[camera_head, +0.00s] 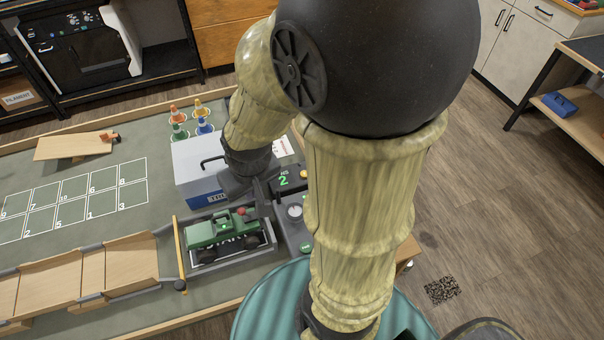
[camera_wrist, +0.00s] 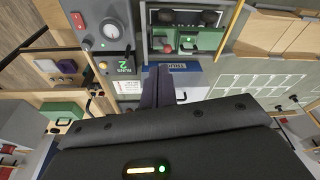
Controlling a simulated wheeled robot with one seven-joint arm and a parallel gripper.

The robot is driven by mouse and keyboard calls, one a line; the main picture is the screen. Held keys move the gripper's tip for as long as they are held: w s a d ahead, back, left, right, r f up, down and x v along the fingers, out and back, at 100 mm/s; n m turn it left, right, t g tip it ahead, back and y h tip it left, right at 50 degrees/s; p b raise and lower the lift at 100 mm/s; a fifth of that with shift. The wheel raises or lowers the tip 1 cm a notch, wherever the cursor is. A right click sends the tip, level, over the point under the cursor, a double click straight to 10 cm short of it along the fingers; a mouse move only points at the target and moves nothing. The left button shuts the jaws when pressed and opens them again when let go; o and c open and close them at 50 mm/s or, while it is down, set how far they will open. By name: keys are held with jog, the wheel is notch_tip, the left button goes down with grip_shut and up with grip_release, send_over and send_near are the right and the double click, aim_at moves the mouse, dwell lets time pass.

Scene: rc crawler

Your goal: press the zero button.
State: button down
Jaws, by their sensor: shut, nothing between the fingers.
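A grey control panel beside the crawler stand carries a green lit number 2 (camera_head: 283,180), a yellow button (camera_head: 303,173) and a round white dial (camera_head: 295,211). In the wrist view the panel shows the dial (camera_wrist: 110,30), the yellow button (camera_wrist: 103,65) and a red control (camera_wrist: 77,20). I cannot read which control is the zero button. My gripper (camera_wrist: 158,70) is shut and empty. In the head view my gripper (camera_head: 247,184) hangs over the toolbox side of the panel, left of the number display. My arm hides part of the panel.
A green crawler (camera_head: 210,232) sits on its stand at the panel's left. A white and blue toolbox (camera_head: 190,165) stands behind it, with several small coloured cones beyond. Wooden ramps (camera_head: 50,285) lie at left. The numbered mat area (camera_head: 75,200) is clear.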

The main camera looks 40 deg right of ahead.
jog(key=w+d+f+n+h+p, duration=0.3)
jog(key=w+d+f+n+p, duration=0.1)
jog(key=d, duration=0.3)
jog(key=w+d+f+n+h+p, duration=0.2)
jog(key=w+d+f+n+p, duration=0.2)
jog(key=d, duration=0.4)
jog(key=w+d+f+n+h+p, duration=0.3)
jog(key=w+d+f+n+p, duration=0.2)
jog(key=d+p, duration=0.2)
jog(key=shift+w+d+f+t+h+p, duration=0.25)
jog(key=shift+w+f+t+h+p, duration=0.05)
jog(key=shift+p, duration=0.05)
notch_tip(320, 180, down, 9)
jog(key=b, duration=0.6)
jog(key=shift+r+b, duration=0.1)
jog(key=shift+b, duration=0.2)
dwell(1.2)
